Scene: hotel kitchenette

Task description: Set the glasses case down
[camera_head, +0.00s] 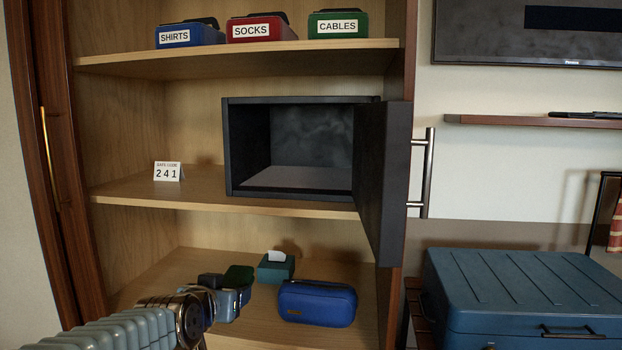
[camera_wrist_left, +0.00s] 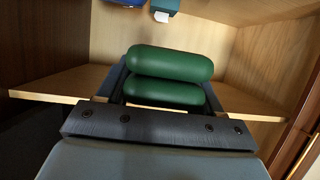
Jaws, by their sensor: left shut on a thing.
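The green glasses case (camera_head: 239,275) is at my left gripper (camera_head: 228,290), over the left part of the bottom cabinet shelf (camera_head: 180,265). In the left wrist view the case (camera_wrist_left: 168,63) is a rounded green shape lying across the picture between the fingers of the gripper (camera_wrist_left: 165,85). The left gripper is shut on it. The fingers hide part of the case, and I cannot tell whether it touches the shelf. My right gripper is in neither view.
A blue pouch (camera_head: 317,303) and a teal tissue box (camera_head: 276,267) stand right of the case. An open black safe (camera_head: 230,150), its door (camera_head: 383,180) swung out, and a code card (camera_head: 168,172) are above. Labelled bins (camera_head: 262,28) sit on top. A blue suitcase (camera_head: 520,285) is right.

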